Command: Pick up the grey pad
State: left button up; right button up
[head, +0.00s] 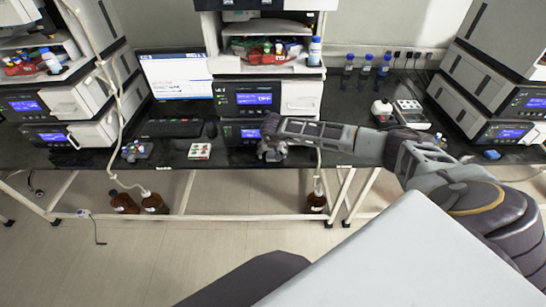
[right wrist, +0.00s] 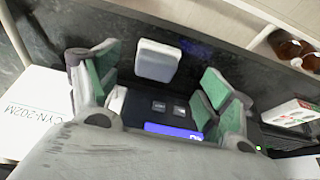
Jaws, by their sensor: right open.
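The grey pad (right wrist: 155,60) shows in the right wrist view as a small, light grey rounded block on the black bench top, near the bench edge. My right gripper (right wrist: 160,74) is open, with its green-lined fingers to the left and right of the pad's place in the picture. I see no finger touching the pad. In the head view my right gripper (head: 271,151) is low over the bench's front edge, before the middle instrument stack, and I cannot make out the pad there. My left gripper is not in view.
The middle instrument stack (head: 248,98) stands close behind my right gripper. A small white box with red marks (head: 200,151) lies to the left, beside a keyboard (head: 170,129) and a cluster of small items (head: 135,150).

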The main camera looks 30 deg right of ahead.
jog(key=shift+f, duration=0.15)
jog(key=shift+p+x, duration=0.45)
jog(key=shift+x, duration=2.05)
jog(key=shift+d, duration=0.2)
jog(key=shift+c, duration=0.5)
jog(key=c, duration=1)
